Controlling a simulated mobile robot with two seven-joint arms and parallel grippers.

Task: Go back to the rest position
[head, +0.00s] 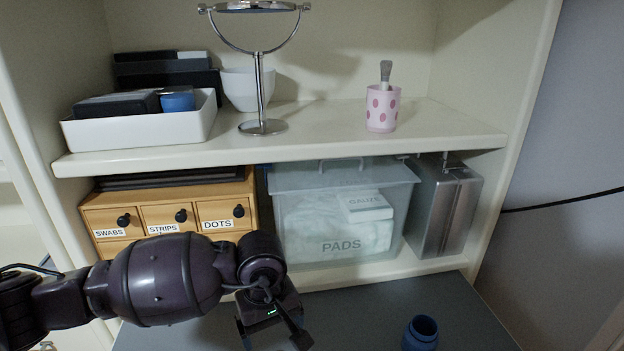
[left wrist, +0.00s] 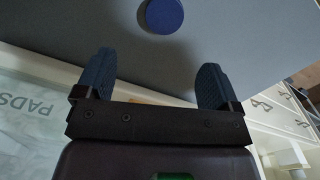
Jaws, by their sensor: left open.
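My left gripper (head: 273,332) hangs over the grey worktop (head: 390,308) in front of the shelf unit, with its arm coming in from the left. In the left wrist view the two dark blue fingers of the gripper (left wrist: 155,75) stand wide apart with nothing between them. A blue round container (head: 421,334) stands on the worktop to the right of the gripper. A blue round shape (left wrist: 163,15) shows beyond the fingers in the left wrist view. My right gripper is not in view.
A wooden drawer box (head: 170,215) and a clear PADS bin (head: 340,215) stand on the lower shelf, beside a grey metal case (head: 445,208). Above are a white tray (head: 140,128), a round mirror (head: 262,127) and a pink spotted cup (head: 382,108). The worktop between gripper and blue container is clear.

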